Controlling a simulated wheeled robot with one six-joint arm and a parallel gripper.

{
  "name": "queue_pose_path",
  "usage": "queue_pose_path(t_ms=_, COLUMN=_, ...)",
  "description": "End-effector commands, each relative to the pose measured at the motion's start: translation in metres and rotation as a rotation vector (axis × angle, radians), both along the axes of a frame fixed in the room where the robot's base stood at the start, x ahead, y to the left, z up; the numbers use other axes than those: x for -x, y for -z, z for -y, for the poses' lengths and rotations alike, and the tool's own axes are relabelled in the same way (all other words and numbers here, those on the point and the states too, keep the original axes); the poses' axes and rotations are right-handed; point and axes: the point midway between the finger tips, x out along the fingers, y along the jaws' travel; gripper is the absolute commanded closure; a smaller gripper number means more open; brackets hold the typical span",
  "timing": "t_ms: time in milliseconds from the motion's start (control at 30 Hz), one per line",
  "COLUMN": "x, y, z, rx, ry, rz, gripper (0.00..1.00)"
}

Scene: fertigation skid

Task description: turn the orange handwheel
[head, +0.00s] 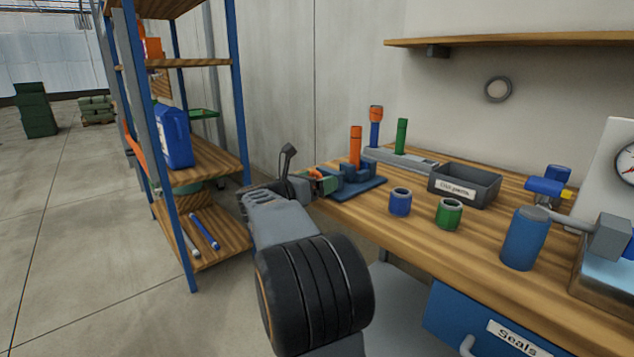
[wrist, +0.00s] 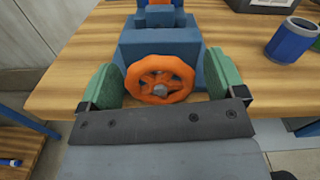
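The orange handwheel (wrist: 160,79) is spoked, with a grey hub, and faces me on the front of a blue block (wrist: 132,48) at the table edge. In the head view the handwheel (head: 319,175) is small and mostly hidden by my gripper (head: 308,182). In the wrist view my gripper (wrist: 165,84) has its two green pads spread, one on each side of the wheel. The left pad is close to the rim, and the right pad is close to it too. I cannot tell whether either touches.
A blue cup (head: 400,203) and a green cup (head: 449,214) stand right of the block on the wooden bench (head: 420,240). A grey parts bin (head: 464,187) is behind them. A blue-framed shelf (head: 205,170) stands left of my arm.

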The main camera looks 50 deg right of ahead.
Motion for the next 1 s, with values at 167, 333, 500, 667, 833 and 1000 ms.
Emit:
queue_pose_path(t_ms=167, x=0.0, y=0.0, z=0.0, rx=0.0, ry=0.0, rz=0.001, gripper=0.1)
queue_pose_path(t_ms=333, x=-0.001, y=-0.001, z=-0.006, rx=0.001, ry=-0.003, rz=0.001, gripper=0.1)
queue_pose_path(t_ms=500, x=-0.005, y=-0.002, z=-0.033, rx=0.0, ry=-0.005, rz=0.0, gripper=0.1)
queue_pose_path(t_ms=667, x=-0.009, y=-0.002, z=-0.067, rx=0.0, ry=-0.006, rz=0.001, gripper=0.1)
queue_pose_path(t_ms=833, x=-0.012, y=-0.001, z=-0.099, rx=0.0, ry=-0.005, rz=0.0, gripper=0.1)
queue_pose_path(t_ms=1000, x=-0.014, y=-0.001, z=-0.122, rx=0.0, ry=-0.003, rz=0.001, gripper=0.1)
